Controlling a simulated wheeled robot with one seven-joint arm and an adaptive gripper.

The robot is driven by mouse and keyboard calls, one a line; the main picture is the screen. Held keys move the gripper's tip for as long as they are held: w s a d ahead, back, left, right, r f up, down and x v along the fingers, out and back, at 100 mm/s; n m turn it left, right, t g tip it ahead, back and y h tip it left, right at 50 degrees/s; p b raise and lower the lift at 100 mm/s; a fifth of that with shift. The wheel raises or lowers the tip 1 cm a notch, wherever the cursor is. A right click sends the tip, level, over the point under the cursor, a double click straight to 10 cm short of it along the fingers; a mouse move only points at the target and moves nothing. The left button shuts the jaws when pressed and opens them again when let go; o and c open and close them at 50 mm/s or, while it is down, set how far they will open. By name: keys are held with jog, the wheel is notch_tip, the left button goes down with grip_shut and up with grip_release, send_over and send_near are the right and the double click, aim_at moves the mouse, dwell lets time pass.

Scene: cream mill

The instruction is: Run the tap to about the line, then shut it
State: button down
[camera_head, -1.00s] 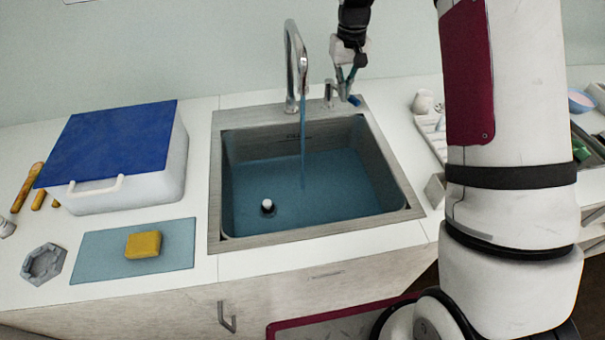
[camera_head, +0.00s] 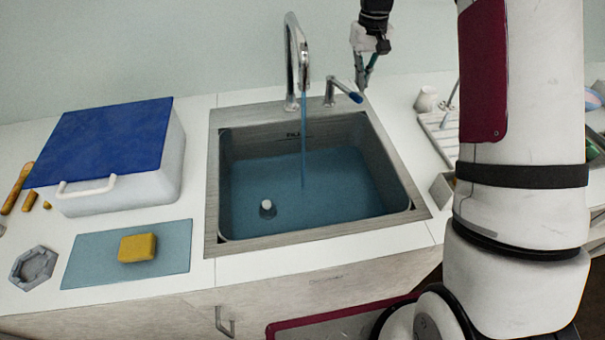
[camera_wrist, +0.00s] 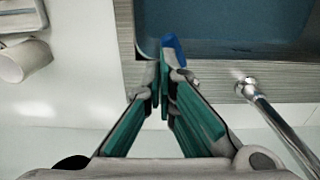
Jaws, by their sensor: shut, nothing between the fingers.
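The chrome tap (camera_head: 291,62) stands behind the sink (camera_head: 225,247). A blue stream of water (camera_head: 304,140) runs from its spout into the basin. Blue water (camera_head: 325,180) covers the basin floor; its surface lies below the small dark marking (camera_head: 293,135) on the back wall. The tap's lever (camera_head: 341,88), with a blue tip, slants toward the right front. My gripper (camera_head: 362,86) is shut and empty, just behind and above the blue tip. In the wrist view, my fingers (camera_wrist: 162,80) are closed beside the blue tip (camera_wrist: 173,47); I cannot tell whether they touch it.
A white tub with a blue lid (camera_head: 110,140) stands left of the sink. A yellow sponge (camera_head: 137,248) lies on a blue mat (camera_head: 90,265), near a grey hexagonal dish (camera_head: 34,266). A white cup (camera_head: 426,98) stands to the right. A white-topped plug (camera_head: 267,207) shows in the basin.

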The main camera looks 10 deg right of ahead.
jog(key=shift+w+d, duration=0.25)
jog(key=shift+d, duration=0.5)
jog(key=shift+f, duration=0.15)
jog(key=shift+f+b, duration=0.8)
jog(key=shift+f, duration=1.35)
dwell(4.9)
